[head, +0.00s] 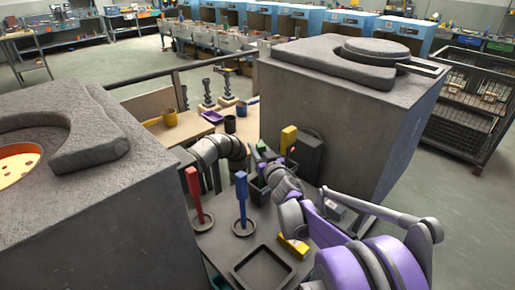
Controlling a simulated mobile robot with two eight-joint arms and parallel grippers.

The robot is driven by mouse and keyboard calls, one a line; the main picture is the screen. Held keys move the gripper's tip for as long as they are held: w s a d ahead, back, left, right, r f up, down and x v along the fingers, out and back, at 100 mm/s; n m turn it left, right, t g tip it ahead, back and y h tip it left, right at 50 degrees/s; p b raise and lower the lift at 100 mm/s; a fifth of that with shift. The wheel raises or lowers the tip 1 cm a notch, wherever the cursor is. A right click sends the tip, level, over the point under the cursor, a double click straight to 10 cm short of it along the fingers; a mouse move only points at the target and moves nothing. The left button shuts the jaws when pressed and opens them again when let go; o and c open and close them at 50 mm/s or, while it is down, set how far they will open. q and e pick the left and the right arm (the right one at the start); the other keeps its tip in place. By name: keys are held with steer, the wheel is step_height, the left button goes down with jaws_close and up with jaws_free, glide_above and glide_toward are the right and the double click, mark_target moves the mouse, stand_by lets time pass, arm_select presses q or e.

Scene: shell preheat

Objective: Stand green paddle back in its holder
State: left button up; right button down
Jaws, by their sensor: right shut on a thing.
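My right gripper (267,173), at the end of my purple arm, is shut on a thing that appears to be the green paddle. A small green part (261,169) shows beside its fingers; the rest is hidden. A red paddle (193,182) and a blue paddle (241,190) stand upright on round dark bases left of the gripper. I cannot make out the green paddle's holder.
A dark square tray (263,268) lies at the front of the table. A yellow block (293,247) lies near my right arm. A yellow upright piece (289,136) stands beyond. Large grey blocks flank the table on the left (140,190) and right (345,115).

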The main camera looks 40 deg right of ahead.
steer(key=c, duration=1)
jaws_free()
steer(key=shift+f, duration=0.2)
steer(key=o, duration=0.4)
steer(key=shift+r, duration=0.1)
steer(key=shift+o, duration=0.2)
steer(key=shift+s+a+r, duration=0.1)
steer(key=shift+s+r, duration=0.05)
steer(key=shift+s, duration=0.15)
steer(key=v, duration=1.1)
steer(key=shift+s, duration=0.2)
